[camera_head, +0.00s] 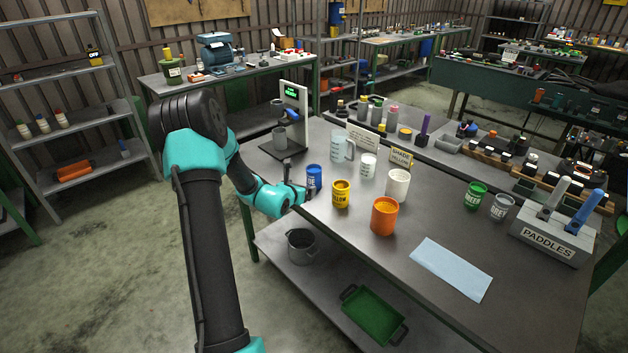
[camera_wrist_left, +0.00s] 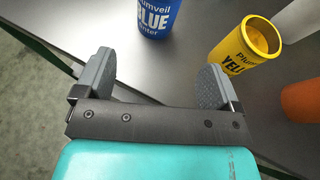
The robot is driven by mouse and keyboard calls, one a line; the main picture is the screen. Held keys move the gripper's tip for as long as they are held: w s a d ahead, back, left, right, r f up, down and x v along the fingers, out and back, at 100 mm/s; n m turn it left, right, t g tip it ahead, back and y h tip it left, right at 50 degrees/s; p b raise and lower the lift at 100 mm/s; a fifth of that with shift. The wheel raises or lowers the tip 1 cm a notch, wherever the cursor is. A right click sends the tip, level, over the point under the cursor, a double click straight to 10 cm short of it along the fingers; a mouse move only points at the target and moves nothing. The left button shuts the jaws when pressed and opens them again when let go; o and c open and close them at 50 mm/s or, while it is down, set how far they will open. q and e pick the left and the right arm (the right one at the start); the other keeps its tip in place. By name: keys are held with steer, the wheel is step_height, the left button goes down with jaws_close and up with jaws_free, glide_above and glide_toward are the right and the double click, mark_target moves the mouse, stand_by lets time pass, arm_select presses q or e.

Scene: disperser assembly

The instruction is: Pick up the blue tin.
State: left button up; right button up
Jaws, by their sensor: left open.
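The blue tin (camera_head: 314,178) stands upright near the left edge of the metal table (camera_head: 440,230). In the left wrist view the blue tin (camera_wrist_left: 158,16) is at the top, beyond the fingertips and between their lines, its upper part cut off by the frame. My left gripper (camera_head: 297,193) is just left of the tin. In the left wrist view the left gripper (camera_wrist_left: 155,80) is open and empty, its fingers apart from the tin. My right gripper is not in view.
A yellow tin (camera_head: 341,195) stands close right of the blue tin, with an orange cup (camera_head: 384,217) and a white cup (camera_head: 397,186) beyond it. A dispenser stand (camera_head: 291,120) is behind. A light-blue cloth (camera_head: 451,268) lies at the front right.

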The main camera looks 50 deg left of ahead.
mark_target(311, 181)
arm_select(q)
steer(key=x, duration=0.7)
steer(key=shift+w+a+f, duration=0.1)
steer(key=shift+w+f, duration=0.05)
steer(key=shift+w, duration=0.15)
steer(key=shift+w, duration=0.1)
steer(key=shift+a+x, duration=0.1)
steer(key=shift+x, duration=1.15)
steer(key=shift+a+x, duration=0.15)
steer(key=shift+x, duration=1.15)
steer(key=shift+f, duration=0.15)
steer(key=shift+c, duration=0.2)
steer(key=c, duration=1.1)
steer(key=shift+r, duration=0.3)
